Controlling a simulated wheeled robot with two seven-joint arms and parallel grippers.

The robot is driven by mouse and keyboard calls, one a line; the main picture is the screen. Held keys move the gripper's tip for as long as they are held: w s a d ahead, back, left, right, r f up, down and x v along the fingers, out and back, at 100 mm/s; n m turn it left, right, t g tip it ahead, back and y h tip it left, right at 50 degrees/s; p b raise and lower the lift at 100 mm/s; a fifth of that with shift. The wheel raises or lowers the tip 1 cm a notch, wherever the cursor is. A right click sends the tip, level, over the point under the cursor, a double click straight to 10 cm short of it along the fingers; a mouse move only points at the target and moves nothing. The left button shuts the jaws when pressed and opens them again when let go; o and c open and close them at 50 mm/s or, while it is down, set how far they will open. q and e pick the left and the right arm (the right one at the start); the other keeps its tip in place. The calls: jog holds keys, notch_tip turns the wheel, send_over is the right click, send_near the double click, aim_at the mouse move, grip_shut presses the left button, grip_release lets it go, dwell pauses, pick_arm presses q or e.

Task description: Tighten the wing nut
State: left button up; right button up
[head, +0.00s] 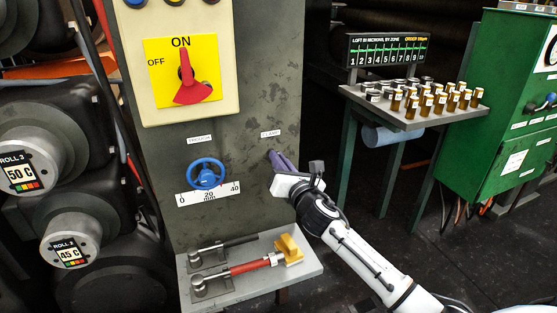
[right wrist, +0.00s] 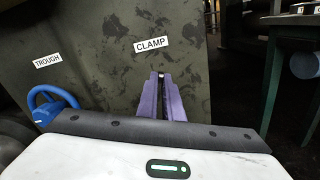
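My right gripper (head: 272,154) reaches the grey machine panel just below the CLAMP label (head: 270,133). Its two purple fingers also show in the right wrist view (right wrist: 161,78), pointing at the panel under the same label (right wrist: 152,45). The fingers are close together, with a narrow dark strip and a small pale spot between their tips. I cannot make out a wing nut; the fingers cover the spot under the label. I cannot tell whether they grip something there. My left gripper is not in view.
A blue handwheel (head: 206,173) sits left of the gripper, above a scale. A shelf (head: 228,289) below holds a red-handled tool (head: 250,266) and a yellow block (head: 289,249). A red ON/OFF switch (head: 190,80) is above. A table of small bottles (head: 425,103) stands right.

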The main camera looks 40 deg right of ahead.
grip_shut()
pick_arm(q)
jog(key=p, duration=0.1)
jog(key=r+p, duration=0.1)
jog(key=p, duration=0.1)
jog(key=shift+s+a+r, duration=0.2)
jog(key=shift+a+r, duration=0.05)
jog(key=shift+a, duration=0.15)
pick_arm(e)
jog(key=m, duration=1.2)
jog(key=f+m, duration=0.1)
jog(key=m, duration=0.5)
jog(key=shift+d+m, duration=0.2)
jog(key=shift+m, duration=0.2)
jog(key=shift+f, duration=0.1)
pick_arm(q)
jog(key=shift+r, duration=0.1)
pick_arm(e)
jog(key=o, duration=0.6)
grip_release()
